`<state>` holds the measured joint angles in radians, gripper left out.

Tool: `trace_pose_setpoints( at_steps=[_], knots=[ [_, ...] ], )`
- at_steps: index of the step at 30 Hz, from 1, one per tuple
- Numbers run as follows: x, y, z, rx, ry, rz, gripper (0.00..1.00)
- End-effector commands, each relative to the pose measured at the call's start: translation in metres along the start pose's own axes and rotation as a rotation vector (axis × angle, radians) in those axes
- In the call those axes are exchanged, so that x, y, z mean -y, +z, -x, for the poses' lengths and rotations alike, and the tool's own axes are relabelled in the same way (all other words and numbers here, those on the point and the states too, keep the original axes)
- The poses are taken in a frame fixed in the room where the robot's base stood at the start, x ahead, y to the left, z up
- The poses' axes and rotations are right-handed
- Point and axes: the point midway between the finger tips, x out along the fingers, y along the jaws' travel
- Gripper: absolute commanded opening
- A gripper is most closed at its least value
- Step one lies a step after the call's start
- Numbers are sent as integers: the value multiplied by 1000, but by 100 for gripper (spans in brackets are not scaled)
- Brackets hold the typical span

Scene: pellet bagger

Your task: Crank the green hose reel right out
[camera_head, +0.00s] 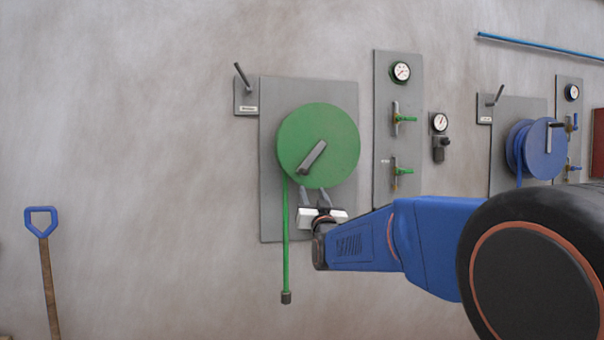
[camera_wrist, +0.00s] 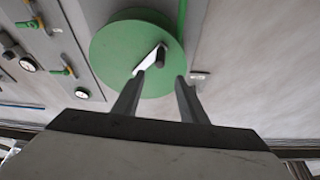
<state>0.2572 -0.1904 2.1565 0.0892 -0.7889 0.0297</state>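The green hose reel (camera_head: 338,125) is a round green disc mounted on a grey wall plate (camera_head: 272,220). Its grey crank handle (camera_head: 312,156) slants from the hub down to the left. A green hose (camera_head: 285,240) hangs from the reel's left side and ends in a dark nozzle (camera_head: 286,297). My gripper (camera_head: 315,192) is just below the reel, pointing up at it. In the wrist view the gripper (camera_wrist: 156,88) is open and empty, its two fingers apart. The reel (camera_wrist: 112,50) and its crank (camera_wrist: 150,60) show ahead of the fingers, with the crank's dark knob (camera_wrist: 157,58) between and beyond them.
A grey lever (camera_head: 243,76) sits at the reel plate's upper left. A panel with a gauge (camera_head: 400,71) and green valves (camera_head: 404,118) stands to the right. A blue reel (camera_head: 545,148) is farther right. A blue-handled shovel (camera_head: 44,235) leans at left.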

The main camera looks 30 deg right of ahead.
Motion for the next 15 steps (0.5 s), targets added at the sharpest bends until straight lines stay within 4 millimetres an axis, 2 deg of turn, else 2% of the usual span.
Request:
trace_pose_setpoints(
  at_steps=[15],
  knots=[
    [1,1,-91,1,-1,3,39]
  ],
)
